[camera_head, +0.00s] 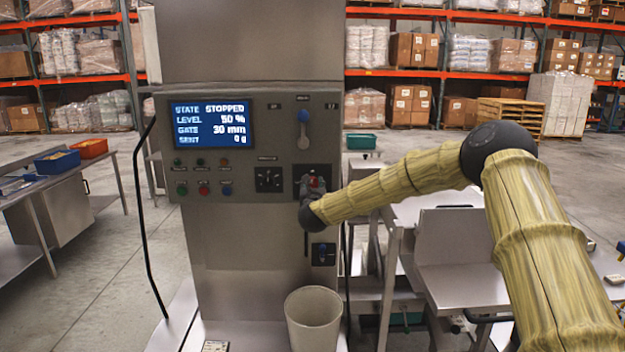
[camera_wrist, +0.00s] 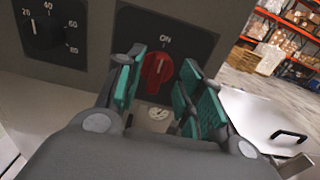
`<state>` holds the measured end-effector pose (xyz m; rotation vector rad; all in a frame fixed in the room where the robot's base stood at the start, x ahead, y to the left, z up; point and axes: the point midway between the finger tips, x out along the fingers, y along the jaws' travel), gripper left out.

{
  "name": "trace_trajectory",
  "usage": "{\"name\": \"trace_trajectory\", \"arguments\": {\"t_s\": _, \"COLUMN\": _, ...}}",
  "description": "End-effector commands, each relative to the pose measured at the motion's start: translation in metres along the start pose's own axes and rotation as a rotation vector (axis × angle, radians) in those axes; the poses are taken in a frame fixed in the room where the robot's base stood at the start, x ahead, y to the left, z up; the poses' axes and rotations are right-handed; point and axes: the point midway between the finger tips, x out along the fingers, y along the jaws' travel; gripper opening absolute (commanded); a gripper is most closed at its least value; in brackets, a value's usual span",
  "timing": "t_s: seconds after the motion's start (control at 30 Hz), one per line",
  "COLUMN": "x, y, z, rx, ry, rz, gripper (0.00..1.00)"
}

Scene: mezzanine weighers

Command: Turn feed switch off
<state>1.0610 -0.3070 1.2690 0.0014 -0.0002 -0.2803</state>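The feed switch (camera_wrist: 157,70) is a red rotary knob on a dark plate, with ON printed above it. Its pale pointer mark stands nearly upright, toward ON. In the head view the red knob (camera_head: 316,182) shows on the lower right of the grey machine's panel, partly hidden by my gripper (camera_head: 312,192). In the wrist view my gripper (camera_wrist: 163,82) is open, its teal-padded fingers apart, one to the left of the knob and the other to the right. I cannot tell whether either pad touches it. The screen (camera_head: 212,124) reads STATE STOPPED, LEVEL 50 %, GATE 30 mm, SENT 0 g.
A black dial (camera_head: 269,179) sits left of the switch; its scale also shows in the wrist view (camera_wrist: 45,30). A blue-knobbed lever (camera_head: 304,122) is above. Below are another small switch (camera_head: 323,254) and a bin (camera_head: 314,318). A steel table (camera_head: 455,285) stands right.

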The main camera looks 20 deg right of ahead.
Motion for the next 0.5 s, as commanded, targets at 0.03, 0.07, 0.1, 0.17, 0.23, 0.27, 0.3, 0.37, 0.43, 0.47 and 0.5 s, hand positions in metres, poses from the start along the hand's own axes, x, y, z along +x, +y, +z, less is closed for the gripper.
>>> {"name": "trace_trajectory", "arguments": {"t_s": 0.03, "x": 0.006, "y": 0.000, "z": 0.002, "rx": -0.002, "ry": 0.001, "rz": 0.000, "gripper": 0.38}}
{"name": "trace_trajectory", "arguments": {"t_s": 0.07, "x": 0.010, "y": 0.000, "z": 0.002, "rx": -0.002, "ry": 0.001, "rz": -0.001, "gripper": 0.38}}
{"name": "trace_trajectory", "arguments": {"t_s": 0.1, "x": 0.014, "y": 0.000, "z": 0.002, "rx": -0.002, "ry": 0.000, "rz": -0.001, "gripper": 0.38}}
{"name": "trace_trajectory", "arguments": {"t_s": 0.17, "x": 0.018, "y": 0.000, "z": 0.002, "rx": -0.001, "ry": 0.000, "rz": 0.000, "gripper": 0.38}}
{"name": "trace_trajectory", "arguments": {"t_s": 0.23, "x": 0.022, "y": 0.001, "z": 0.001, "rx": -0.001, "ry": 0.001, "rz": 0.001, "gripper": 0.38}}
{"name": "trace_trajectory", "arguments": {"t_s": 0.27, "x": 0.024, "y": 0.001, "z": 0.001, "rx": -0.001, "ry": 0.001, "rz": 0.001, "gripper": 0.38}}
{"name": "trace_trajectory", "arguments": {"t_s": 0.3, "x": 0.025, "y": 0.001, "z": 0.000, "rx": -0.001, "ry": 0.001, "rz": 0.001, "gripper": 0.38}}
{"name": "trace_trajectory", "arguments": {"t_s": 0.37, "x": 0.027, "y": 0.000, "z": 0.000, "rx": -0.001, "ry": 0.001, "rz": 0.000, "gripper": 0.38}}
{"name": "trace_trajectory", "arguments": {"t_s": 0.43, "x": 0.028, "y": 0.000, "z": -0.001, "rx": -0.001, "ry": 0.000, "rz": 0.000, "gripper": 0.38}}
{"name": "trace_trajectory", "arguments": {"t_s": 0.47, "x": 0.028, "y": 0.000, "z": -0.001, "rx": -0.001, "ry": 0.000, "rz": 0.000, "gripper": 0.38}}
{"name": "trace_trajectory", "arguments": {"t_s": 0.5, "x": 0.028, "y": 0.000, "z": -0.001, "rx": -0.001, "ry": 0.000, "rz": 0.000, "gripper": 0.38}}
